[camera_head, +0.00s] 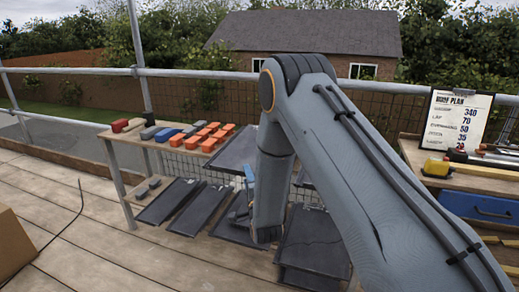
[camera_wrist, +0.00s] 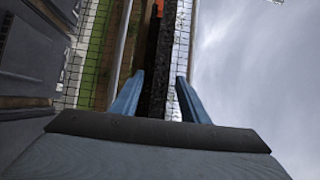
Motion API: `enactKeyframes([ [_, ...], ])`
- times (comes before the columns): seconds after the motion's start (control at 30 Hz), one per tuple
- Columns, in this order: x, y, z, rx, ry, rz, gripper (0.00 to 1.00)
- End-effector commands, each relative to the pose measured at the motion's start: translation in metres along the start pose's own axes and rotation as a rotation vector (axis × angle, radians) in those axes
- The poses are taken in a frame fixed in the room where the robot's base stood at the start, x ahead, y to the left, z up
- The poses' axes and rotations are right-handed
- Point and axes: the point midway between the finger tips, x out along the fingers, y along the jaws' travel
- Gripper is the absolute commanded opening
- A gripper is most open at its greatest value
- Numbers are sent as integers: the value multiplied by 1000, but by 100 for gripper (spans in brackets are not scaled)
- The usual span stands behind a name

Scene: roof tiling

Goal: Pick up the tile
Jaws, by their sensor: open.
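In the head view a dark flat slate tile (camera_head: 235,150) lies at the right end of the wooden bench top, partly hidden by my arm. My gripper (camera_head: 249,174) is low beside that end of the bench, mostly hidden behind my arm, with a bit of blue finger showing. In the wrist view my gripper (camera_wrist: 160,76) has its two blue fingers apart. A dark, rough strip, which looks like the tile's edge (camera_wrist: 157,55), runs between them. I cannot tell whether either finger touches it.
Orange blocks (camera_head: 209,144) and a blue item (camera_head: 168,134) sit on the bench to the left. More dark tiles (camera_head: 170,201) lie low down beneath it.

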Motion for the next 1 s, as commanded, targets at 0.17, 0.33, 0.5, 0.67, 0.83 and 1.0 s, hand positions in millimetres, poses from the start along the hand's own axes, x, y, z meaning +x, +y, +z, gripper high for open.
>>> enactKeyframes([
  [0.17, 26, -3, -3, 0, 1, -1, 41],
  [0.33, 42, -1, -2, -1, 0, 1, 41],
  [0.5, 44, -1, -2, -1, -1, 2, 41],
  [0.67, 44, -1, -2, -1, 0, 2, 29],
  [0.83, 44, -1, -2, -1, 0, 2, 0],
  [1.0, 44, -1, -2, -1, 0, 2, 0],
])
